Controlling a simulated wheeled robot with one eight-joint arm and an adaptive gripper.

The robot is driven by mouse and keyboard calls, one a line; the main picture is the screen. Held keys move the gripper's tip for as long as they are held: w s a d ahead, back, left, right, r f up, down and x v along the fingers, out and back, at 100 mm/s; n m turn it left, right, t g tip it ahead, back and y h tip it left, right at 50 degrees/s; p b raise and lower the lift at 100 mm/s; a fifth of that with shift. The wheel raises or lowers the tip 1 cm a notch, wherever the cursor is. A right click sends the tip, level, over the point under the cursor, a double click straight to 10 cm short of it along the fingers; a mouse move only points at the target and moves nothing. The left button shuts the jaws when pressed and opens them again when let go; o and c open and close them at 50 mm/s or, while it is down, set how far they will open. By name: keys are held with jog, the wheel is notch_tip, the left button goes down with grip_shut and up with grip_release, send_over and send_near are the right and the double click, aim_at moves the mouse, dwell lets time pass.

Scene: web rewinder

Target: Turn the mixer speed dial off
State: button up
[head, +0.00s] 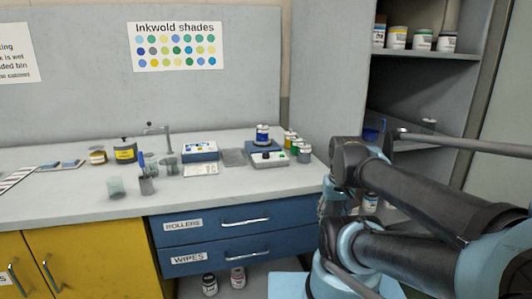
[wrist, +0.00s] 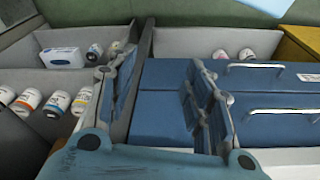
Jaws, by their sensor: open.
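The mixer (head: 268,158) appears to be the small pale unit near the right end of the counter, with a dark knob on its front; the dial's setting is too small to read. A blue-labelled can (head: 262,135) stands on a blue plate just behind it. My gripper (wrist: 160,90) is open and empty in the wrist view, its two fingers spread apart. It points toward the drawer fronts and lower shelves, away from the mixer. The mixer does not show in the wrist view.
Blue drawers (head: 228,222) sit under the counter, with yellow cabinet doors (head: 80,270) to the left. Small cans (head: 304,152) stand just right of the mixer. Cups and a spout stand further left. A grey shelf unit (head: 416,56) rises at right.

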jog(key=w+a+r+n, duration=0.2)
jog(key=w+a+r, duration=0.2)
jog(key=w+r, duration=0.6)
notch_tip(320, 180, up, 16)
jog(key=n+g, duration=0.2)
jog(key=n, duration=0.3)
send_over(266, 153)
notch_tip(266, 153, down, 16)
jog(key=shift+s+f, duration=0.1)
jog(key=shift+f, duration=0.15)
jog(key=c, duration=1)
